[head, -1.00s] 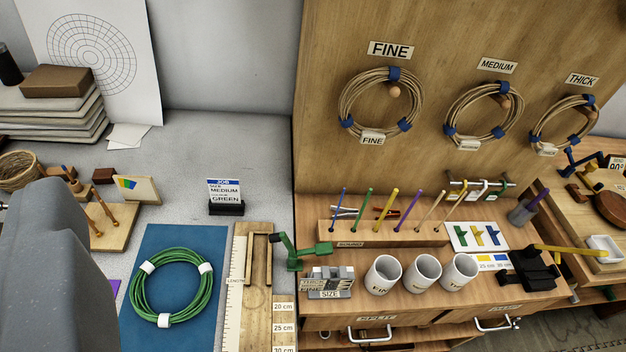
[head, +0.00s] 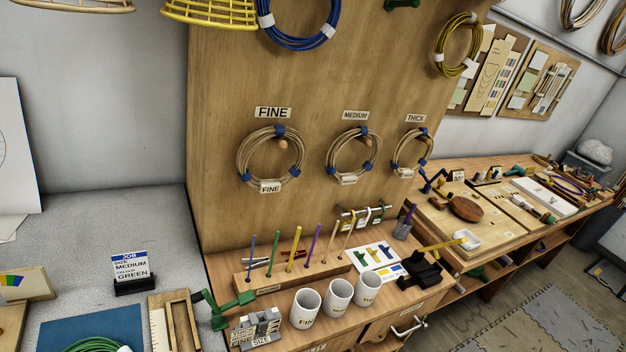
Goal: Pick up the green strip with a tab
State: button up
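No strip with a tab shows clearly enough to be sure of it. Small strips (head: 363,217) in yellow, white and what looks like green hang from a low bar at the foot of the wooden panel; their tabs are too small to make out. A white card (head: 376,256) in front of them carries green, yellow and blue tabbed shapes. A thin green stick (head: 275,256) stands upright in a wooden rack (head: 292,277). My gripper is not in view.
Three white cups (head: 338,295) stand before the rack. A job sign (head: 131,269) reads MEDIUM and GREEN. A green hand tool (head: 228,308) sits left of the size block (head: 256,328). A black holder (head: 425,272) stands right of the card.

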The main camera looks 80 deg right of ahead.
aim_at(360, 257)
jog(key=u, duration=1.25)
jog(key=k, duration=2.15)
jog(key=z, duration=2.25)
jog(key=i, duration=1.05)
jog(key=u, duration=0.1)
